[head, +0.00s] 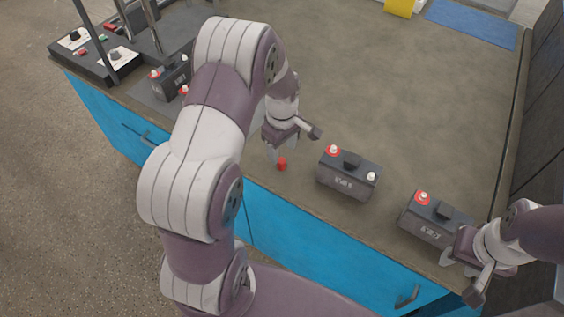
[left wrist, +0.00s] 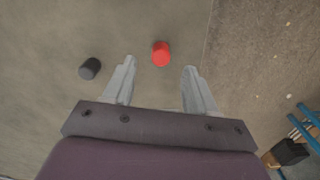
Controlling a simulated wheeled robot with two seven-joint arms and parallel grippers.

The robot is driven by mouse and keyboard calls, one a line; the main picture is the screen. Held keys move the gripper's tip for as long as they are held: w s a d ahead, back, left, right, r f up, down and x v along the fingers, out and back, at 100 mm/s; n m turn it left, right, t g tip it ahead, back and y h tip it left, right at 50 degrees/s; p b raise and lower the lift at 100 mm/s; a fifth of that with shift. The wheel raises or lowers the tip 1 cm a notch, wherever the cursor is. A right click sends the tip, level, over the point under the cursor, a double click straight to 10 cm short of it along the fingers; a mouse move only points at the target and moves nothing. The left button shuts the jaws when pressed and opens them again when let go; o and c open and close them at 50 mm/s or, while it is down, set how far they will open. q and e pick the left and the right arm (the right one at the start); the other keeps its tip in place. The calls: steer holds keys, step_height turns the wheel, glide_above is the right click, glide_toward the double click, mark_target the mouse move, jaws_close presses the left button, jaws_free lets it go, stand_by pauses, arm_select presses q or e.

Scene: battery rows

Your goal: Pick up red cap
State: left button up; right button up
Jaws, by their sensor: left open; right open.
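A small red cap (head: 282,164) stands on the worktop near its front edge, left of the middle battery. In the left wrist view the red cap (left wrist: 161,54) lies just beyond my left gripper (left wrist: 158,78), about midway between its fingertips and not touched by them. In the head view my left gripper (head: 272,155) is above the worktop right beside the cap, open and empty. My right gripper (head: 458,277) is open at the lower right, beside the right battery, partly hidden by its own wrist.
A dark cap (left wrist: 90,68) lies left of my left fingers in the left wrist view. A middle battery (head: 347,178), a right battery (head: 432,220) and a left battery (head: 168,82) stand along the front. A control box (head: 93,58) is far left. The worktop's back is mostly clear.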

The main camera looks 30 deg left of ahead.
mark_target(281, 160)
arm_select(q)
step_height(281, 160, down, 4)
steer(key=shift+a+f, duration=0.1)
steer(key=shift+f, duration=0.15)
steer(key=shift+c, duration=1)
jaws_close()
